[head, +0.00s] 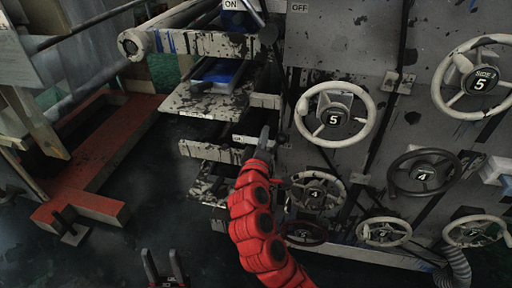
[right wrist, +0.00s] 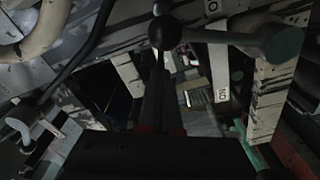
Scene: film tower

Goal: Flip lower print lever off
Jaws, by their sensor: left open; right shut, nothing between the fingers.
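My right gripper (head: 264,133), on the red arm, is shut and empty in front of the machine, left of the upper number 5 wheel. In the right wrist view its closed fingers (right wrist: 160,75) point up towards a lever (right wrist: 220,37) with a dark ball knob (right wrist: 165,33) at its left end. The fingertips are close below the knob; I cannot tell whether they touch. In the head view this lever is hard to make out near my gripper. Another lever (head: 254,13) shows at the top between ON and OFF labels. My left gripper (head: 164,264) is open and empty, low in front.
Several handwheels, among them the upper number 5 wheel (head: 335,117) and a dark number 4 wheel (head: 423,174), stick out from the panel at the right. Paint-spattered shelves (head: 210,100) jut out left of my right gripper. A red frame (head: 95,150) stands at the left.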

